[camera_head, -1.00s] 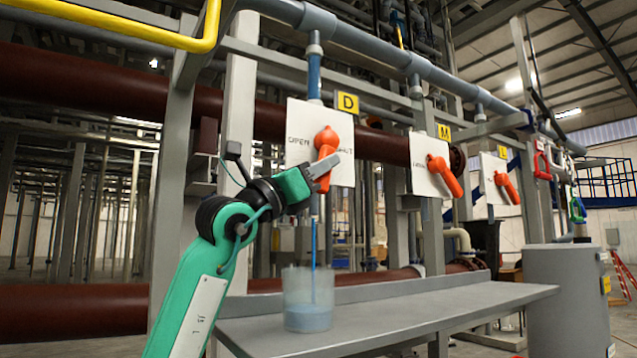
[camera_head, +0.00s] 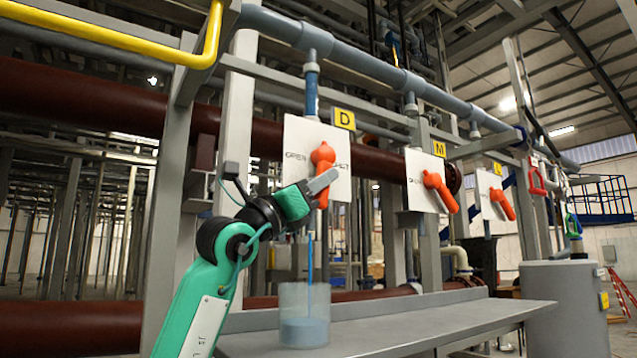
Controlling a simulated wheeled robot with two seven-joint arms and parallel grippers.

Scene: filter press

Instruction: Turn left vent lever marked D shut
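The orange D lever (camera_head: 323,155) sits on a white plate with OPEN on its left and text ending in T on its right, beside a yellow D tag (camera_head: 344,119). Its handle points roughly straight down. My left gripper (camera_head: 323,180) comes from the lower left, with its grey fingers across the handle just below the hub. The fingers hide part of the handle, and their gap cannot be made out. Below, a thin blue stream (camera_head: 310,262) runs into a clear beaker (camera_head: 304,300) holding blue liquid. My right gripper is out of view.
The orange M lever (camera_head: 440,192) and another orange lever (camera_head: 502,204) are farther right, both slanting down right. The beaker stands on a grey shelf (camera_head: 430,325). A grey upright (camera_head: 237,130) stands left of the D plate. A grey drum (camera_head: 565,300) is at right.

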